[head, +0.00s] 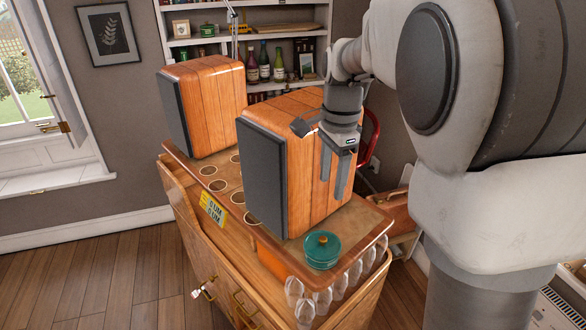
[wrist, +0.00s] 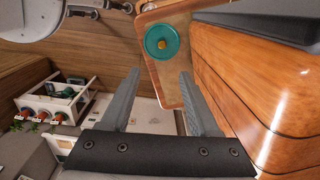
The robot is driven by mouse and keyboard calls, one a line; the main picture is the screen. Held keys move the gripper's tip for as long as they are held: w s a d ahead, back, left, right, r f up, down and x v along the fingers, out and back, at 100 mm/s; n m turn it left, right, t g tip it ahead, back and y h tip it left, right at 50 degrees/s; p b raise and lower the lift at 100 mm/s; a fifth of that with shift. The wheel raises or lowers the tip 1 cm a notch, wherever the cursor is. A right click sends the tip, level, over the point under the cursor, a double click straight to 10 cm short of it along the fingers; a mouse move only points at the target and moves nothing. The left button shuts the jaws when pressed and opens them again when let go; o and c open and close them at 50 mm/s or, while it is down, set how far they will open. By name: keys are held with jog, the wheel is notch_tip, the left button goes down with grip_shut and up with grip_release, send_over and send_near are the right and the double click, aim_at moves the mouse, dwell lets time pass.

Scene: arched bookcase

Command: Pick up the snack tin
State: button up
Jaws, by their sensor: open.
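A round teal tin (head: 322,250) with an orange knob on its lid, which I take for the snack tin, stands upright at the near corner of the wooden cabinet top (head: 375,222). The wrist view shows the tin (wrist: 162,31) from above, beyond my fingertips. My gripper (head: 333,188) is open and empty, fingers pointing down, beside the nearer speaker and above the tin's height. In the wrist view, my gripper's fingers (wrist: 159,75) are spread wide, with the tin apart from them.
The nearer wooden speaker (head: 305,175) stands close behind the tin, beside my gripper. A second speaker (head: 210,105) is farther left. Several glasses (head: 340,285) hang along the cabinet's near edge. A shelf with bottles (head: 265,62) is at the back.

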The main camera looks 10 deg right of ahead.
jog(key=w, duration=0.1)
jog(key=m, duration=0.1)
send_over(323, 238)
notch_tip(323, 238, down, 12)
jog(key=shift+w+d+f, duration=0.15)
jog(key=shift+f, duration=0.05)
jog(key=shift+f+p, duration=0.45)
jog(key=shift+f, duration=2.25)
grip_shut()
